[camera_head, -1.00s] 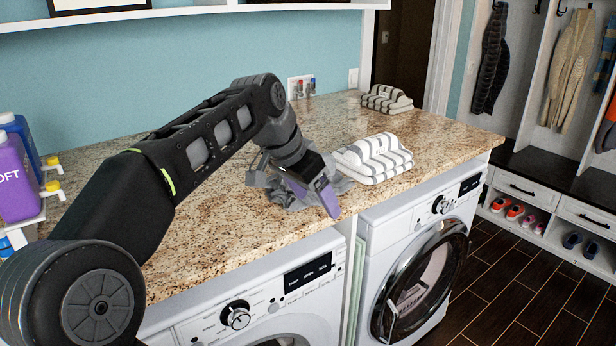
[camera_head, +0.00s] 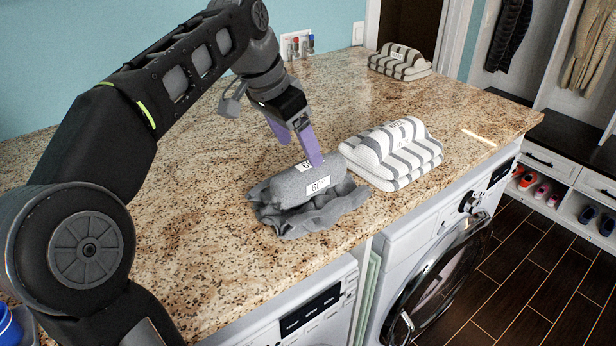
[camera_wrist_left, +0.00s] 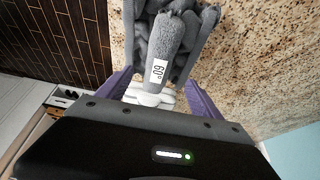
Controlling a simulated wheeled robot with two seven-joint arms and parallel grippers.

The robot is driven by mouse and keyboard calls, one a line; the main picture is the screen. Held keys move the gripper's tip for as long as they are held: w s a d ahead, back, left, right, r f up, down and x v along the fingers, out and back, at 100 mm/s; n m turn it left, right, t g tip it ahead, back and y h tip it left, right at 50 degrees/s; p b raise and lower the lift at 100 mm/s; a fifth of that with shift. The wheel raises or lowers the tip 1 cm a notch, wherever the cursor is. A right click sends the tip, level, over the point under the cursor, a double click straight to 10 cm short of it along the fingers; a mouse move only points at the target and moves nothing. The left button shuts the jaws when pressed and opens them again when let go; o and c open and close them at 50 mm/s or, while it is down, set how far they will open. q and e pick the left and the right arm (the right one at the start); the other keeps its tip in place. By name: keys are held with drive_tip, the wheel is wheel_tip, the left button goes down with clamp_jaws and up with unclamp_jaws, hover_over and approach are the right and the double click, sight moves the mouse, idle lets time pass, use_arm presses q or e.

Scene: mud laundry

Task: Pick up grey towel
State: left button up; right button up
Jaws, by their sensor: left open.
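The grey towel (camera_head: 308,187) is a rolled bundle with a white "60°" tag, resting on loose, crumpled grey cloth (camera_head: 290,222) on the granite counter. My left gripper (camera_head: 298,156) is open, its purple fingers just above the back of the roll. In the left wrist view, the rolled grey towel (camera_wrist_left: 166,45) lies ahead between the spread fingers (camera_wrist_left: 162,82). Its tag faces the camera, and I cannot tell whether the fingers touch it. My right gripper does not show.
A folded grey-and-white striped towel stack (camera_head: 392,155) stands right beside the grey towel. Another striped stack (camera_head: 400,62) is at the back. The granite counter (camera_head: 205,235) is clear to the left; its front edge is over the washers (camera_head: 300,315).

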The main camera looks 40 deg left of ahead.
sight(307, 165)
use_arm(q)
drive_tip(key=shift+s+d+r, duration=0.15)
drive_tip(key=shift+s+d, duration=0.05)
drive_tip(key=shift+s, duration=0.05)
drive_tip(key=shift+x, duration=1.35)
drive_tip(key=shift+a, duration=0.1)
drive_tip(key=p+x, duration=0.1)
drive_tip(key=x, duration=0.4)
drive_tip(key=shift+w+p, duration=0.1)
drive_tip(key=shift+p, duration=0.3)
drive_tip(key=shift+f, duration=0.35)
